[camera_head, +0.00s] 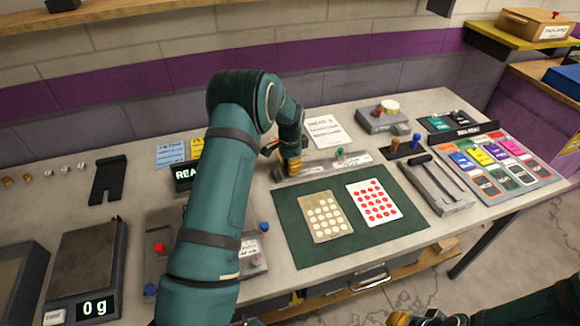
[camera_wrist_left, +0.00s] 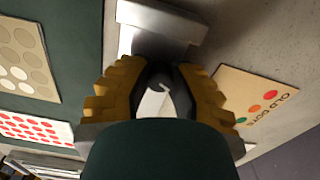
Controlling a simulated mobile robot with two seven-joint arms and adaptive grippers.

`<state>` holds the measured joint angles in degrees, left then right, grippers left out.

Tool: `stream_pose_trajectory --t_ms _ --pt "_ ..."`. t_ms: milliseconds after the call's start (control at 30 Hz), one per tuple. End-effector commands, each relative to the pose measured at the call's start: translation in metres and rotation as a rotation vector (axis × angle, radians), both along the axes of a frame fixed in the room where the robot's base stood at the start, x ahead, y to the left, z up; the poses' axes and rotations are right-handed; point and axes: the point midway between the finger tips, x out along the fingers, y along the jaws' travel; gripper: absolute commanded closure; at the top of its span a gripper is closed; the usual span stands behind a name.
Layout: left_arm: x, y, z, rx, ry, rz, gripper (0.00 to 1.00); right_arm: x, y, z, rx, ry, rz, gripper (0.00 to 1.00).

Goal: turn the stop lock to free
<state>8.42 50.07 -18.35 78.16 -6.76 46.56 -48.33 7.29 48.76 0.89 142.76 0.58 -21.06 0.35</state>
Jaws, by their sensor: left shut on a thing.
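A grey slot track (camera_head: 325,164) lies at the back of the table, with a green knob (camera_head: 340,152) standing on it. My left gripper (camera_head: 290,160) is over the track's left end, pointing down. In the left wrist view its yellow fingers are shut on a dark knob (camera_wrist_left: 160,80) with a pale curved mark. The knob is where a stop lock could be, but no label on it can be read. The gripper hides most of it in the head view. My right gripper (camera_head: 418,318) shows only partly at the bottom edge; its jaws are unclear.
A green mat (camera_head: 290,240) with two dotted cards lies in front of the track. A white note sheet (camera_head: 328,132) lies behind it. A grey box with knobs (camera_head: 385,120) and a rail fixture (camera_head: 438,185) stand to the right. A scale (camera_head: 85,265) stands at left.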

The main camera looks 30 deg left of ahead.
Motion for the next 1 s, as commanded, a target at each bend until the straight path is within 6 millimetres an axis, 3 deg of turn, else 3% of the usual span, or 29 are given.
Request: stream_pose_trajectory --t_ms 500,1000 --pt "0.0012 -0.0008 0.0005 -0.002 -0.003 0.397 1.00 -0.0014 0.0002 -0.0038 0.000 0.003 0.002 0.53" --pt "0.0015 -0.0005 0.0008 -0.001 -0.004 0.515 1.00 -0.0015 0.0002 -0.0044 0.000 0.003 0.002 0.53"
